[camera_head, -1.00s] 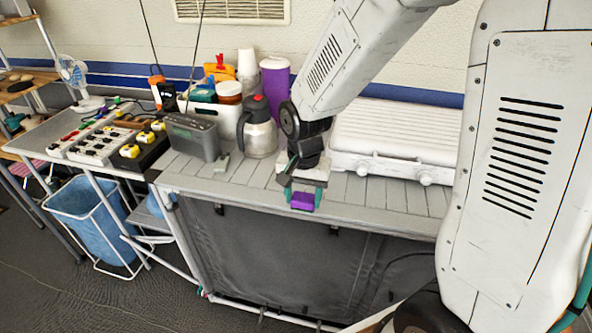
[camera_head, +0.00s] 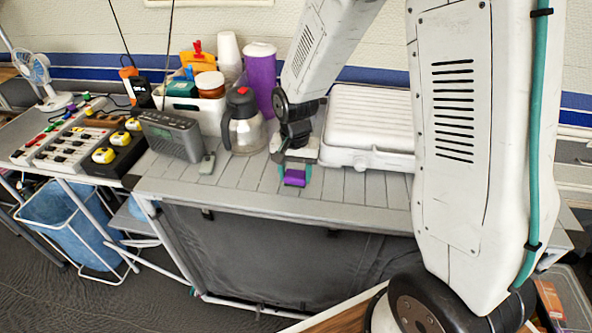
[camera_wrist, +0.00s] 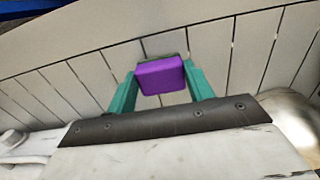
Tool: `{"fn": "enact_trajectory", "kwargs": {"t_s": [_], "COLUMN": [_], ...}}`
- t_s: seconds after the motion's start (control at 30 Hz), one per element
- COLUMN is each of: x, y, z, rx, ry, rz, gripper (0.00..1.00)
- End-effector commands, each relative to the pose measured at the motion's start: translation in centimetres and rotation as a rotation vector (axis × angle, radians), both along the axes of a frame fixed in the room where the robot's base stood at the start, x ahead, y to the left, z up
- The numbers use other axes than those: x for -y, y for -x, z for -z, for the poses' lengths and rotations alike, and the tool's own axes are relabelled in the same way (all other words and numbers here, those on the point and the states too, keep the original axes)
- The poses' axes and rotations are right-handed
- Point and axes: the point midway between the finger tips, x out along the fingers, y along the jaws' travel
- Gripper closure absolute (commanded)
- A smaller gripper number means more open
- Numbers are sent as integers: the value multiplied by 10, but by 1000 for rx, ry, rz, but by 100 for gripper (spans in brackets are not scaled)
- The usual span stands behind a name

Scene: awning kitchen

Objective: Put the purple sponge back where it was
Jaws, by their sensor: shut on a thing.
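The purple sponge (camera_head: 294,178) is between the teal fingers of my gripper (camera_head: 294,176), over the front part of the grey slatted counter (camera_head: 240,196). In the wrist view the sponge (camera_wrist: 160,76) sits between the two teal fingertips of my gripper (camera_wrist: 162,85), with the slats behind it. The gripper is shut on it. I cannot tell whether the sponge touches the counter or hangs just above it.
A white griddle-like appliance (camera_head: 370,128) stands right of the gripper. A steel jug (camera_head: 243,125), a grey radio (camera_head: 172,136) and a small grey object (camera_head: 207,163) stand to the left. The counter's front strip is clear.

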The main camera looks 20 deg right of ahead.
Motion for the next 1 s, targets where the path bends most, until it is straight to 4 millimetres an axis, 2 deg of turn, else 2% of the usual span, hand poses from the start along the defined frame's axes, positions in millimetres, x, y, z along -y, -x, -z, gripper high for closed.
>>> {"fn": "enact_trajectory", "kwargs": {"t_s": [0.37,0.4,0.47,0.8,0.87,1.0], "x": [-3,-2,-2,-1,-1,-1], "y": [0,0,0,0,-1,-1], "z": [6,5,5,1,-4,-29], "rx": [-1,0,0,1,3,6], "ry": [0,0,0,0,-1,-1], "rz": [-4,-4,-3,-2,-2,-2], "gripper": [70,40,26,26,26,26]}}
